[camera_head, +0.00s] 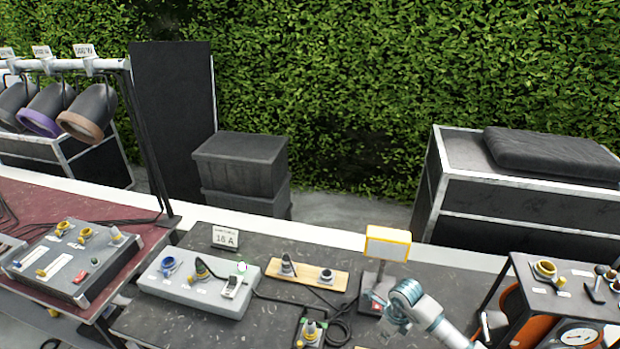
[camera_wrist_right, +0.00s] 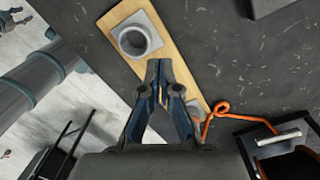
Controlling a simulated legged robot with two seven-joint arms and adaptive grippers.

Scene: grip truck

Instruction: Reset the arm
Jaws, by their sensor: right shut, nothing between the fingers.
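My right arm (camera_head: 435,318) comes in from the lower right in the head view. My right gripper (camera_head: 393,318) is over the front right part of the dark table, in front of the yellow-framed lamp. In the right wrist view the fingers of this gripper (camera_wrist_right: 159,66) meet at the tips, shut and empty. Below them is a wooden board (camera_wrist_right: 182,60) with a grey round socket (camera_wrist_right: 137,40) on it. I cannot tell whether the fingers touch the board. My left gripper does not show in the head view.
The dark table (camera_head: 185,318) holds a grey control panel (camera_head: 190,300), a wooden board (camera_head: 312,283) with sockets, and a lamp (camera_head: 387,243). A stand with a gauge (camera_head: 578,335) is at the right. In the wrist view an orange cable (camera_wrist_right: 225,108) lies beside the fingers.

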